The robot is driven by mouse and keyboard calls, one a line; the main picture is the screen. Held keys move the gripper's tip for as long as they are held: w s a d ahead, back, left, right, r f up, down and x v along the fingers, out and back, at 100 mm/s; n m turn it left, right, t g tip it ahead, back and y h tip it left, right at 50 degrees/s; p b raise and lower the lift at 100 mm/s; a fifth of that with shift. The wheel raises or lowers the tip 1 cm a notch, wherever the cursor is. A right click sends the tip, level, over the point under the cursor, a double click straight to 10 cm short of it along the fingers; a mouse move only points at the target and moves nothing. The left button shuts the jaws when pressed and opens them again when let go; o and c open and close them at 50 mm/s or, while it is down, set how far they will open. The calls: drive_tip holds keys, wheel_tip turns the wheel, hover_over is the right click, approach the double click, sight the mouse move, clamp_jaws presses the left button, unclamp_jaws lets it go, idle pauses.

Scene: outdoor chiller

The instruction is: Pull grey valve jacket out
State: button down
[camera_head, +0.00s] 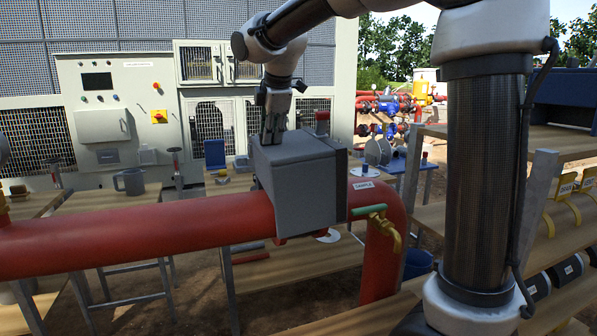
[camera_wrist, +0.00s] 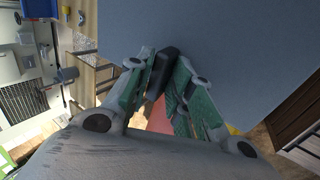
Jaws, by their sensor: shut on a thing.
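The grey valve jacket (camera_head: 297,186) is a boxy block that sits around the red pipe (camera_head: 150,222) near the pipe's right-hand bend. My gripper (camera_head: 272,130) is above the jacket's top at its left side in the head view. In the wrist view the jacket's broad grey face (camera_wrist: 215,40) fills the upper part. There my gripper (camera_wrist: 165,85) has its green-padded fingers close together on a small dark tab or handle (camera_wrist: 162,72) at the jacket's edge. In the head view the fingertips' contact is too small to make out. Any valve inside the jacket is hidden.
A brass tap with a green handle (camera_head: 369,211) sticks out from the pipe bend, right of the jacket. Wooden benches (camera_head: 122,205) stand behind the pipe. A wooden shelf (camera_head: 565,142) with yellow and black labelled items is at the right. A grey control cabinet (camera_head: 120,110) stands behind.

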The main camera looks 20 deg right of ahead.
drive_tip(key=shift+r, duration=0.2)
drive_tip(key=shift+r, duration=0.4)
drive_tip(key=shift+r, duration=0.15)
drive_tip(key=shift+w+r, duration=0.1)
drive_tip(key=shift+r, duration=0.45)
wheel_tip(320, 180, up, 11)
idle(0.9)
drive_tip(key=c, duration=2.1)
unclamp_jaws()
clamp_jaws()
